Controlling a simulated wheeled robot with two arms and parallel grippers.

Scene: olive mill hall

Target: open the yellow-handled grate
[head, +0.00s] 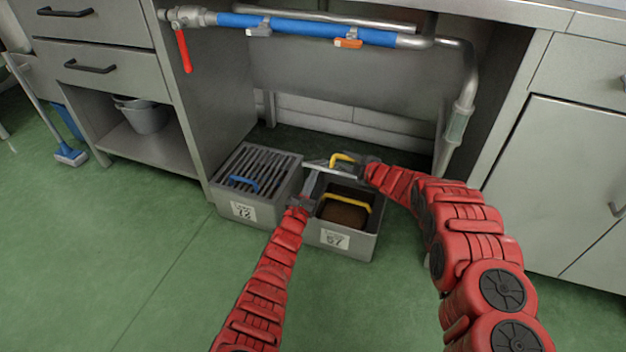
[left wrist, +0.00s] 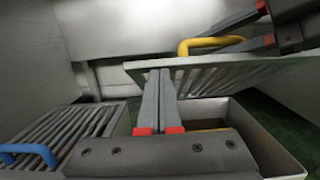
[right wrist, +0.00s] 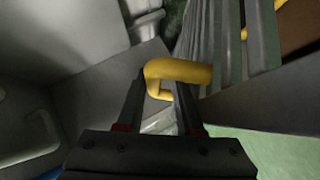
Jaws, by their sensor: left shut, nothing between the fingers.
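The yellow-handled grate (left wrist: 205,80) stands raised and tilted over the right-hand floor box (head: 369,240), labelled 57. Its yellow handle (head: 343,158) is at the top edge; it also shows in the right wrist view (right wrist: 180,71). The box is open in front, with brown contents (head: 342,214) and a yellow bar (head: 349,201) inside. My left gripper (head: 314,178) is shut and empty, its fingers in front of the grate's barred side; contact is unclear. My right gripper (head: 368,168) is open, its fingers apart on either side of part of the yellow handle (left wrist: 211,43).
A second box (head: 225,213) with a closed, blue-handled grate (head: 262,163) stands immediately left. Cabinets flank the recess on both sides. A blue pipe (head: 330,30) with a red lever (head: 184,50) runs overhead. Green floor in front is clear.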

